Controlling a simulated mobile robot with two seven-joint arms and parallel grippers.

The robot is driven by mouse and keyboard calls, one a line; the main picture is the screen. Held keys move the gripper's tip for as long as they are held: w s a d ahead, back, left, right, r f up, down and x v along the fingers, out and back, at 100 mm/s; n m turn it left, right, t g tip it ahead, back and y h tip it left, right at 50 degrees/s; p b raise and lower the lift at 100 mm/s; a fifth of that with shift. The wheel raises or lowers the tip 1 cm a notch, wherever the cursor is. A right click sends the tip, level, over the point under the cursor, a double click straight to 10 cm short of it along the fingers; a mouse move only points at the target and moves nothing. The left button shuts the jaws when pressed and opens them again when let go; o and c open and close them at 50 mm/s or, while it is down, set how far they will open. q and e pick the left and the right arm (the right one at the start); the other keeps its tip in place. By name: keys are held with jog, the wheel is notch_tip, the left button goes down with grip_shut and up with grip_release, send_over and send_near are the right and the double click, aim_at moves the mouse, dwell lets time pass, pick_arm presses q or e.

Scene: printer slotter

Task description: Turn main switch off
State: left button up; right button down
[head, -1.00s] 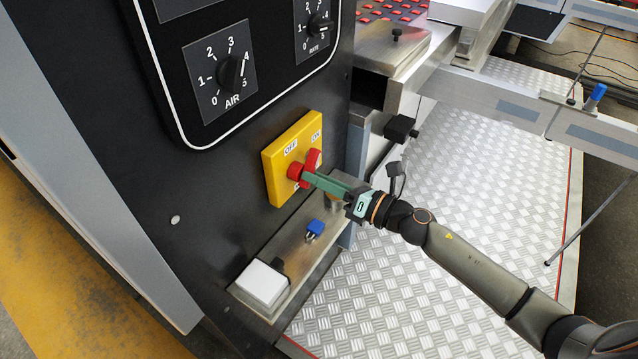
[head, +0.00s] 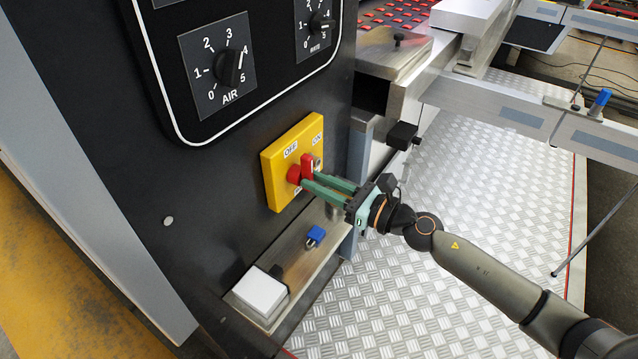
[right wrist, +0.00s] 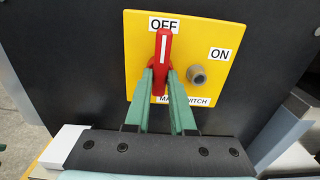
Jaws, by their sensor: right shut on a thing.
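The main switch is a red handle (head: 307,163) on a yellow plate (head: 272,168) on the black panel. In the right wrist view the handle (right wrist: 163,50) stands upright, its white line pointing up at the OFF label (right wrist: 163,24). The ON label (right wrist: 219,54) is to its right. My right gripper (head: 309,181) reaches in from the right, its green fingers closed on the handle's lower part. My left gripper is not in view.
A grey round part (right wrist: 197,74) sits beside the handle on the plate. Below the plate, a metal ledge (head: 293,262) carries a blue padlock (head: 315,236) and a white block (head: 260,291). AIR (head: 229,68) and RATE (head: 320,21) dials are above.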

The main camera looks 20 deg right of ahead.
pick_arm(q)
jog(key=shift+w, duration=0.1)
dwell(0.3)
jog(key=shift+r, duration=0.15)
pick_arm(e)
jog(key=c, duration=0.8)
grip_release()
jog(key=shift+o, duration=0.2)
jog(key=shift+s+d, duration=0.1)
